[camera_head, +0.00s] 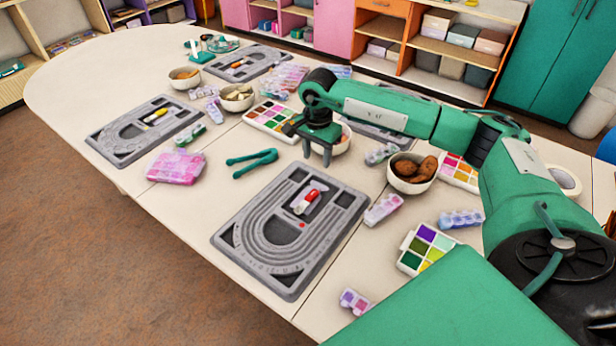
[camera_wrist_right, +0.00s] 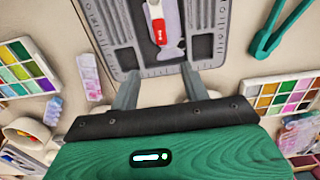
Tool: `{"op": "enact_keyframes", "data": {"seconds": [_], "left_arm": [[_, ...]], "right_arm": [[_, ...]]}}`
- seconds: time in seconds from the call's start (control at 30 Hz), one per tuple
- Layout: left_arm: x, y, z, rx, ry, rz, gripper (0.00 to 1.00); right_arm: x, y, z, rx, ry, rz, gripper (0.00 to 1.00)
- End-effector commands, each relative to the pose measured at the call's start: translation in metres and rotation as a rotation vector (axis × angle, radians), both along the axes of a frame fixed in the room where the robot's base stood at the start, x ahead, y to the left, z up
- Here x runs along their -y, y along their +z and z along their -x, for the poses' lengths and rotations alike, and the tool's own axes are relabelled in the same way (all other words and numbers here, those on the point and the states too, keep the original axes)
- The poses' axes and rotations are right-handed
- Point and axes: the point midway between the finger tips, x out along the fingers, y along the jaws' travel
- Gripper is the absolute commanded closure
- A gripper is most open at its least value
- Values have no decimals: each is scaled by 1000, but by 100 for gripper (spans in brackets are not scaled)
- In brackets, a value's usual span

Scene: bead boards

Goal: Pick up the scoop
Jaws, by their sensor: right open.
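A small red and white piece, which looks like the scoop (camera_head: 311,196), lies in the central recess of the nearest grey bead board (camera_head: 237,235). In the right wrist view the scoop (camera_wrist_right: 160,32) shows its red part near a pale, clear-looking part, ahead of the fingers. My right gripper (camera_head: 318,158) is over the table beyond the board's far edge, fingers pointing down. It is open and empty, and the scoop lies apart from it; its fingers also show in the wrist view (camera_wrist_right: 162,88). My left gripper is not in view.
Green pliers (camera_head: 252,160) lie left of the gripper. A bowl of brown lumps (camera_head: 407,184) and paint-like colour trays (camera_head: 424,246) stand to the right. A pink bead box (camera_head: 176,167) and another bead board (camera_head: 120,140) are at left. The near left table edge is clear.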

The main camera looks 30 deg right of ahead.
Motion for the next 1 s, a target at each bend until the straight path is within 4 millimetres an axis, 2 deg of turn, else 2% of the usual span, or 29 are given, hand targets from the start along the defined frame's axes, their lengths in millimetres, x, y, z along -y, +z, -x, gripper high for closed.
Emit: {"op": "enact_keyframes", "data": {"seconds": [0.17, 0.3, 0.4, 0.53, 0.8, 0.83, 0.9, 1.0], "left_arm": [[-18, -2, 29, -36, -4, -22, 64], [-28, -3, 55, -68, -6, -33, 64], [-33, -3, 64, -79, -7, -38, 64], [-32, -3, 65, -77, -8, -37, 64], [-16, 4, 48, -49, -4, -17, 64], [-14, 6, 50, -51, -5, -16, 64], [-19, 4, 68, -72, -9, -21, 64], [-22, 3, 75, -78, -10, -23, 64]], "right_arm": [[-1, -13, 1, -4, 0, 0, 53], [-1, -40, 1, -4, -1, 0, 53], [-1, -60, 2, -4, -1, -2, 53], [-1, -78, 1, -4, 0, -1, 53], [-5, -99, 4, -4, 1, -2, 53], [-6, -103, 5, -4, 1, -2, 53], [-8, -114, 6, -4, 0, 0, 53], [-8, -129, 6, -3, -2, -2, 53]]}}
